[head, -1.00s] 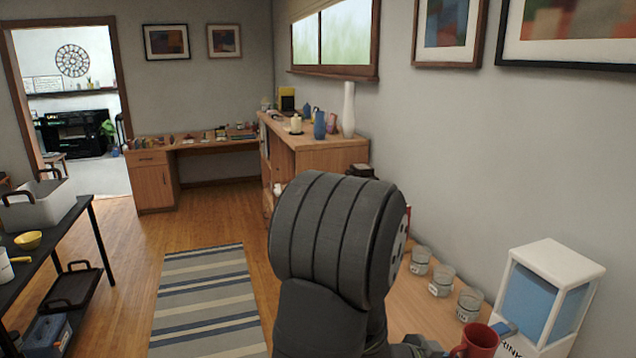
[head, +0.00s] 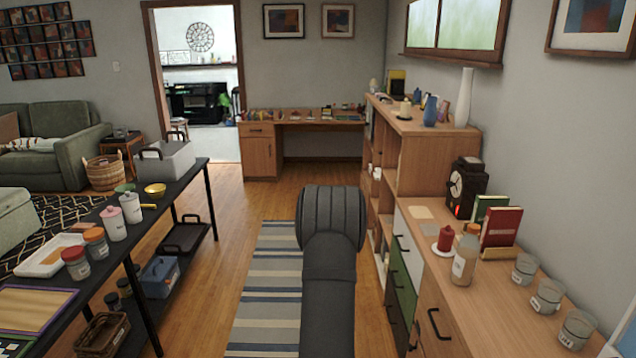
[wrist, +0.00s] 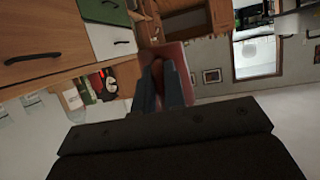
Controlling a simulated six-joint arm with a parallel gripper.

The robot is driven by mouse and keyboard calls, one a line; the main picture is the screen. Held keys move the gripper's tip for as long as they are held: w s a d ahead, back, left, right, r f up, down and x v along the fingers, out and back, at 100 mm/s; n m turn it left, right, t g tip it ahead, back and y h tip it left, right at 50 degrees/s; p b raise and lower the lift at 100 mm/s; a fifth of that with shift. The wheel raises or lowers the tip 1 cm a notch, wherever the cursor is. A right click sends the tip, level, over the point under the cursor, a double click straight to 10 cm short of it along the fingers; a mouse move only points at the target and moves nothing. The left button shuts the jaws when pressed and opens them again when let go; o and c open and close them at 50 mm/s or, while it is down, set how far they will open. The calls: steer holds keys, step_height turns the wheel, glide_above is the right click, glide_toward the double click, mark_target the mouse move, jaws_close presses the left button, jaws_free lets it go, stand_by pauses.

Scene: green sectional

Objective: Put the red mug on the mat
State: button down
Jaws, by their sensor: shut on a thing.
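The red mug (wrist: 178,55) shows in the wrist view, partly hidden behind the fingers of my gripper (wrist: 165,82). My gripper is shut on it and holds it in the air. Neither the mug nor the fingers show in the head view, where my dark arm fills the lower middle. I cannot tell which flat piece is the mat. A purple-edged tan mat (head: 34,306) lies on the black table at left. Small flat tan pieces (head: 420,212) lie on the wooden cabinet top at right.
The black table (head: 196,178) holds jars, canisters, a tray and a grey bin. The wooden cabinet (head: 490,290) holds a bottle (head: 465,262), a red bottle, books, a clock machine and several glass jars. A striped rug (head: 265,300) lies on the open floor between.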

steer(key=shift+n+y, duration=0.7)
steer(key=shift+y, duration=0.1)
steer(key=a, duration=0.2)
steer(key=a+f, duration=0.1)
steer(key=a, duration=0.1)
steer(key=shift+s+a+f, duration=0.15)
steer(key=shift+s+a, duration=0.05)
steer(key=shift+d, duration=0.1)
